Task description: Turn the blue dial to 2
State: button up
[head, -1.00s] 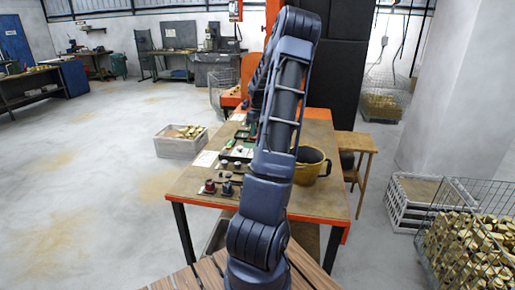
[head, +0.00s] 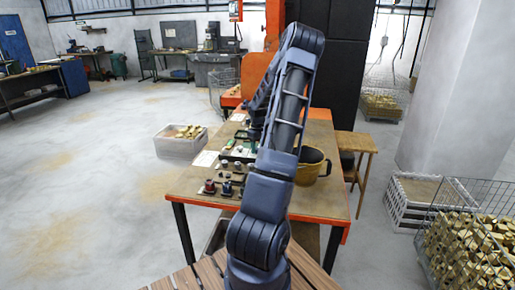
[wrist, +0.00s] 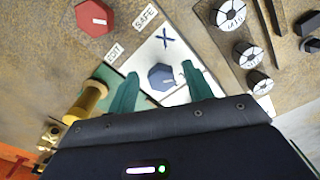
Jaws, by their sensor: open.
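The blue dial (wrist: 161,77) is a hexagonal knob with a white pointer mark, on a white plate (wrist: 172,55) with a blue X in the wrist view. My gripper (wrist: 160,69) is open, with one teal finger on each side of the blue dial. There is a visible gap on both sides, and I cannot tell how far above the plate the fingertips are. No number 2 is readable around the dial. In the head view my arm covers much of the panel area, and I cannot pick out this dial there.
A red hexagonal dial (wrist: 95,18) and a brass cylinder (wrist: 88,101) are to the left. Several black-and-white round dials (wrist: 246,54) are to the right. In the head view a brass-coloured pot (head: 312,167) stands on the workbench (head: 325,203), right of my arm.

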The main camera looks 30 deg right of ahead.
jog(key=c, duration=1)
jog(key=shift+m, duration=0.3)
jog(key=m, duration=0.5)
jog(key=shift+a+m, duration=0.25)
jog(key=shift+m, duration=0.05)
jog(key=m, duration=0.5)
jog(key=shift+w+a, duration=0.1)
jog(key=shift+m, duration=0.4)
jog(key=o, duration=1)
